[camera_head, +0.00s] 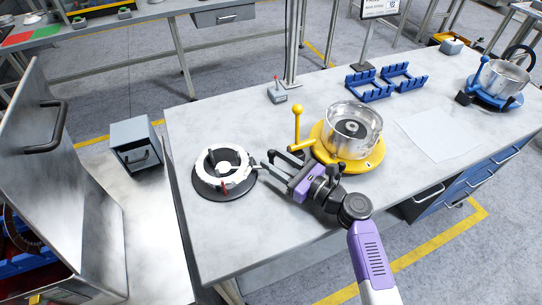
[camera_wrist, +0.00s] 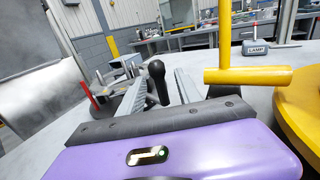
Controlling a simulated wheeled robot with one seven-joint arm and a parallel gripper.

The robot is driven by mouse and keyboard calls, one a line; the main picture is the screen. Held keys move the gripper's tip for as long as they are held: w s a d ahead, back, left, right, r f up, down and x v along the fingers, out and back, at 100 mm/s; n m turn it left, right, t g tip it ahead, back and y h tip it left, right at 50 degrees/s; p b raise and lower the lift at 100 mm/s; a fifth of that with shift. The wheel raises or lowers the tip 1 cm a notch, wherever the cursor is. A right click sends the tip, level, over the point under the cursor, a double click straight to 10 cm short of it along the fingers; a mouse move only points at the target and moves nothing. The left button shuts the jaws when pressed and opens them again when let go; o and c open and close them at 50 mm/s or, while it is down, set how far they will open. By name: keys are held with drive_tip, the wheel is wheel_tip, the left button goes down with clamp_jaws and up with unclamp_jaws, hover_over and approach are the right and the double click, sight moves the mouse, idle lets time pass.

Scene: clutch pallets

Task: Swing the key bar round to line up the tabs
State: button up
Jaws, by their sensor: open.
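A round fixture with a white ring on a black base (camera_head: 208,194) sits at the left end of the grey table. A dark key bar (camera_head: 213,158) lies across the ring, and small red marks show on the ring's edge. My gripper (camera_head: 268,160) is just right of the fixture, its fingers open and pointing left towards it. In the wrist view a black upright knob (camera_wrist: 157,78) appears between the two open fingers, apart from them. A red-tipped lever (camera_wrist: 90,95) shows left of the fingers. Whether the tabs line up is too small to tell.
A yellow fixture (camera_head: 376,163) with a clear-walled drum and ball-topped lever (camera_head: 297,122) stands close behind my gripper. A lamp box (camera_head: 278,95), blue racks (camera_head: 370,86) and a blue fixture (camera_head: 488,98) stand farther back. The table's front left is clear.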

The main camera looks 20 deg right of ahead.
drive_tip(key=shift+x, duration=0.85)
clamp_jaws()
idle(0.8)
